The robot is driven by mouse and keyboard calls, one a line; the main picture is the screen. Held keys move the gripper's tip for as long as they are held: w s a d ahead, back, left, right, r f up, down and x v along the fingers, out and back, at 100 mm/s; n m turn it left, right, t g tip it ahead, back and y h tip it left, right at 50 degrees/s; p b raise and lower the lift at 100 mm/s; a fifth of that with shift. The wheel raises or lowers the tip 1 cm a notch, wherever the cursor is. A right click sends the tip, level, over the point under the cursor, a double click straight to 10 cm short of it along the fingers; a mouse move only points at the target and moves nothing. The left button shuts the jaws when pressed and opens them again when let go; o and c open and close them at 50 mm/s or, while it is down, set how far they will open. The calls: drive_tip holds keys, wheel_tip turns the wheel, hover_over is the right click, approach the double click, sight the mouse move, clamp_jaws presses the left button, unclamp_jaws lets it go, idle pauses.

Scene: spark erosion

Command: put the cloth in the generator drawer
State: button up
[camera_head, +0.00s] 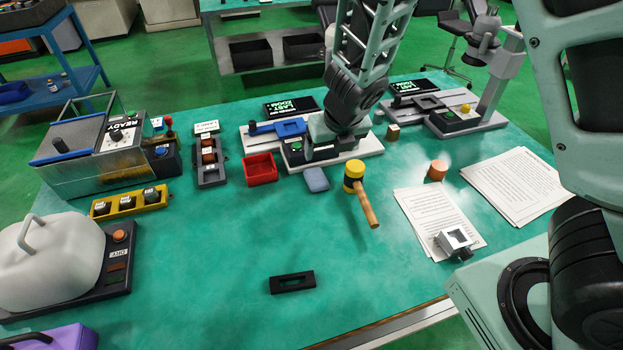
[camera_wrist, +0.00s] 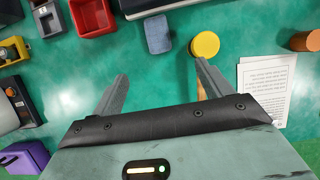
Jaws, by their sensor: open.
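The cloth (camera_head: 316,179) is a small blue-grey folded pad lying flat on the green table, between a red bin and a mallet. It also shows in the wrist view (camera_wrist: 157,34), beyond my fingertips. My gripper (camera_wrist: 161,72) is open and empty, its fingers spread above bare table. In the head view my arm comes down over the middle station, and its fingers are hard to make out there. A metal box with a READY display (camera_head: 115,150) stands at the left. I cannot tell which unit is the generator, and no open drawer is clear.
The red bin (camera_head: 260,169) is left of the cloth; the yellow-headed mallet (camera_head: 355,182) is right. A yellow rack (camera_head: 128,203) is farther left. Papers (camera_head: 437,216) and an orange cylinder (camera_head: 437,170) lie right. The table's front middle is clear except for a black frame (camera_head: 292,282).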

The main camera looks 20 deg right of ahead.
drive_tip(key=b, duration=0.5)
hover_over(317, 179)
drive_tip(key=s, duration=0.3)
drive_tip(key=f, duration=1)
drive_tip(key=shift+w+d+f, duration=0.1)
drive_tip(key=shift+d+f, duration=0.15)
drive_tip(key=shift+a+b+x, duration=0.2)
drive_tip(key=shift+b+x, duration=0.2)
drive_tip(key=shift+x, duration=2.45)
drive_tip(key=shift+w, duration=0.1)
drive_tip(key=c, duration=1.1)
drive_tip(key=shift+c, duration=0.2)
